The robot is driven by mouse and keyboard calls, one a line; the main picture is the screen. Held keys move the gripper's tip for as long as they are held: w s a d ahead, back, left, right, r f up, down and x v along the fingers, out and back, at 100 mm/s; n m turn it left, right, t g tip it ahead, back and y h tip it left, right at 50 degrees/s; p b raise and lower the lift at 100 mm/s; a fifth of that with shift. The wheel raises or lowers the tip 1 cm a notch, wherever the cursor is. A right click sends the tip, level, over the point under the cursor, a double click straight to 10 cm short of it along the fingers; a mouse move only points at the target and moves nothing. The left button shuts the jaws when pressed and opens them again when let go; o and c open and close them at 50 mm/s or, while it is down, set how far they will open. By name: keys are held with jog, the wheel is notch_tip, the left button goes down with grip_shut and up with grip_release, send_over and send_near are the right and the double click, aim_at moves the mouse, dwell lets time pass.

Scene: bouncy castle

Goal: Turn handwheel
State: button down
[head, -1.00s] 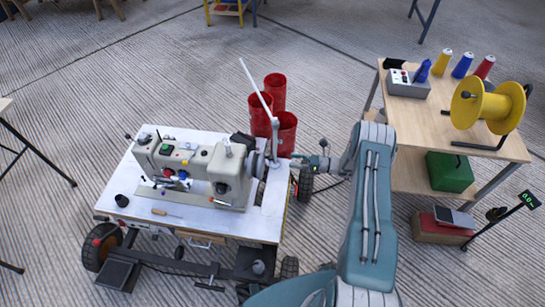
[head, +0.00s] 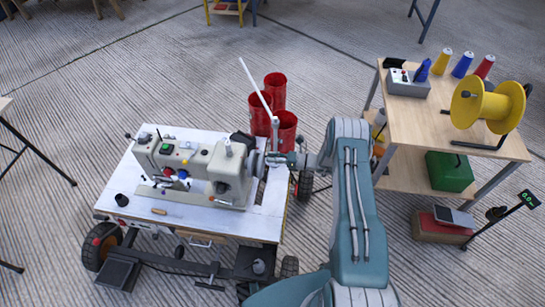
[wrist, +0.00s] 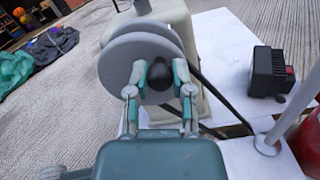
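The handwheel (wrist: 119,66) is a pale grey disc on the right end of a beige sewing machine (head: 200,165); it also shows edge-on in the head view (head: 261,163). A round black knob (wrist: 158,84) sticks out from the wheel's face toward my gripper. My gripper (wrist: 160,77) has one teal finger on each side of the knob, with the knob filling the gap between them. In the head view my gripper (head: 277,159) reaches the wheel from the right. The fingertips' contact is too small to tell there.
The sewing machine stands on a white wheeled table (head: 255,222). A white rod (head: 257,85) rises by the table's back right corner. Red bins (head: 286,130) stand behind it. A wooden shelf table (head: 405,120) with a yellow reel (head: 487,106) is at the right.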

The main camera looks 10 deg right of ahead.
aim_at(263, 160)
jog(key=shift+r+n, duration=0.1)
jog(key=shift+n, duration=0.3)
dwell(0.6)
jog(key=n, duration=0.3)
jog(key=shift+s+a+r+n, duration=0.25)
jog(key=shift+s+r+n, duration=0.05)
jog(key=shift+s+r, duration=0.1)
jog(key=n, duration=0.2)
jog(key=s+n, duration=0.1)
jog(key=n, duration=0.1)
jog(key=shift+a+r, duration=0.1)
jog(key=shift+a, duration=0.1)
jog(key=shift+s+a+n, duration=0.15)
jog(key=shift+s+n, duration=0.25)
jog(key=shift+n, duration=0.6)
jog(key=c, duration=0.5)
grip_release()
